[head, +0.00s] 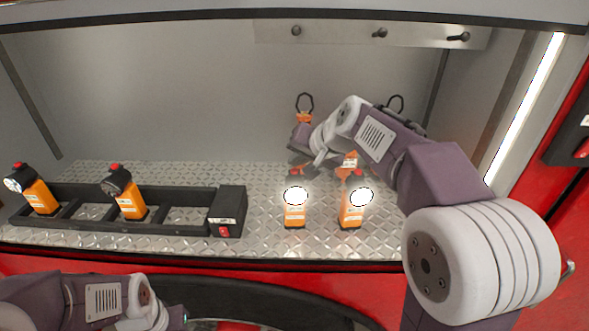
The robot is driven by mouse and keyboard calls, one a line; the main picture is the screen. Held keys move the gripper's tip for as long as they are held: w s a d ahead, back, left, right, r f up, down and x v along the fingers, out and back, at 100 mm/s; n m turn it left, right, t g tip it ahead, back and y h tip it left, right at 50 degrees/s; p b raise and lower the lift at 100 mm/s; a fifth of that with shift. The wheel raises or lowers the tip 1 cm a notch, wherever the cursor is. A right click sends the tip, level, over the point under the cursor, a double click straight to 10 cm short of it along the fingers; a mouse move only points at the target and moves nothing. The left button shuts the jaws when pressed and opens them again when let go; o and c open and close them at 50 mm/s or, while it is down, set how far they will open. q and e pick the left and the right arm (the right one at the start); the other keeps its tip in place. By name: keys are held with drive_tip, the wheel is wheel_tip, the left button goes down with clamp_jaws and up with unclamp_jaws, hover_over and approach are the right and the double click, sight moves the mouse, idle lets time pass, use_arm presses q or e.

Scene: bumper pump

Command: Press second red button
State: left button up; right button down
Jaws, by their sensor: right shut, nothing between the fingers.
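Two lit orange lamps stand upright on the metal shelf, the left one (295,215) and the right one (353,213). The right lamp's red top (357,173) shows; the left lamp's red top (297,170) sits just under my right gripper (306,163). The gripper is shut and empty, pointing down and left above the left lamp. I cannot tell whether it touches the lamp. Two more orange lamps, one at far left (38,198) and one near the middle (130,204), sit unlit in a black rack (175,228), red buttons on top. My left wrist shows at the bottom left; its fingers are not visible.
The rack's right-end box has a red switch (224,231). Dark pegs (380,33) line the back wall's top. A red-switched box (581,150) is at the right edge.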

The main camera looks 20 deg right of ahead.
sight(297, 178)
drive_tip(key=shift+f, duration=0.15)
drive_tip(key=shift+f+b, duration=0.35)
drive_tip(key=shift+b, duration=0.15)
drive_tip(key=shift+r, duration=0.1)
drive_tip(key=shift+r+p, duration=0.4)
drive_tip(key=shift+p, duration=0.05)
wheel_tip(297, 178, up, 6)
drive_tip(key=p, duration=0.5)
